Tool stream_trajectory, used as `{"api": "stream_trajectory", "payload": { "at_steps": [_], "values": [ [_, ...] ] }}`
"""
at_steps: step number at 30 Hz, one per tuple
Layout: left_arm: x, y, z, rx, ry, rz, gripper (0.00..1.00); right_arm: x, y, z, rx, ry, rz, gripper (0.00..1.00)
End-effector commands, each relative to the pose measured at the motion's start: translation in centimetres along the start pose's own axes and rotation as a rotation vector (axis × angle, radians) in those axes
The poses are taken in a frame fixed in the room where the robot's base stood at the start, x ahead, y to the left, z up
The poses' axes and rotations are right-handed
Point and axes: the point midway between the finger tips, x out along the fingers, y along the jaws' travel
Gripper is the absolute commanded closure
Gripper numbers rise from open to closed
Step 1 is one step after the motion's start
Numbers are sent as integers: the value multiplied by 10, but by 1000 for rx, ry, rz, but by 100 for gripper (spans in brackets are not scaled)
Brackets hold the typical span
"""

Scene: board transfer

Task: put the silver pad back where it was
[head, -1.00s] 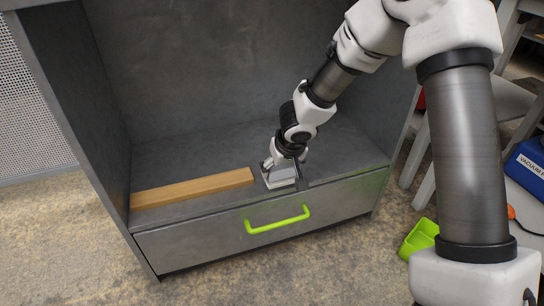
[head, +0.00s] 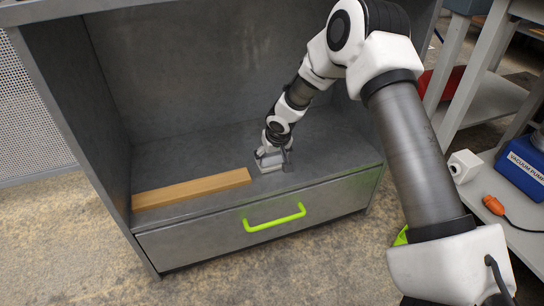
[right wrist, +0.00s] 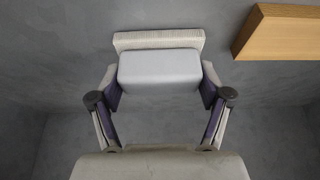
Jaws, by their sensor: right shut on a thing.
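The silver pad (right wrist: 160,70) is a smooth light-grey block with rounded edges, with a pale ribbed strip (right wrist: 158,40) along its far side in the right wrist view. My right gripper (right wrist: 160,88) is shut on it, one finger at each side. In the head view the pad (head: 272,162) is at the front part of the grey cabinet shelf, just right of the wooden board's end. My right gripper (head: 276,152) comes down on it from above. I cannot tell whether the pad touches the shelf. My left gripper is not in view.
The wooden board (head: 192,188) lies flat along the shelf's front left; its end also shows in the right wrist view (right wrist: 285,32). A drawer with a green handle (head: 274,218) is below. Cabinet walls enclose both sides. The shelf (head: 200,150) is clear behind the board.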

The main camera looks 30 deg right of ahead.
Motion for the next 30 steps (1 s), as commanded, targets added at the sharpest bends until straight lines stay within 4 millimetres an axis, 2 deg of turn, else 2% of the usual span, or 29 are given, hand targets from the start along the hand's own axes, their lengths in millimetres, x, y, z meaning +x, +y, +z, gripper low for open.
{"api": "stream_trajectory", "payload": {
  "at_steps": [2, 3, 4, 14, 17, 20, 27, 30],
  "values": [
    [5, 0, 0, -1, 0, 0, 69, 4, 0, 2, 0, 0, 0, 66],
    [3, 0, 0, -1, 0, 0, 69, 2, 0, 1, 0, 0, 0, 8],
    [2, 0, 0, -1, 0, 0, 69, 2, 0, 1, 0, -1, 0, 0],
    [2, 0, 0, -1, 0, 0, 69, 1, 0, 1, 0, 0, 0, 0],
    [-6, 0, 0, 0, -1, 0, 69, -6, 0, -2, 0, 0, 0, 0],
    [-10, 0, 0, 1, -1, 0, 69, -23, 0, -2, 1, 1, -1, 0],
    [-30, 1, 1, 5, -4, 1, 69, -87, 0, -3, 0, 1, -1, 0],
    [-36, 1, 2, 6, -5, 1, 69, -107, 0, -2, -1, 1, -1, 0]
  ]
}}
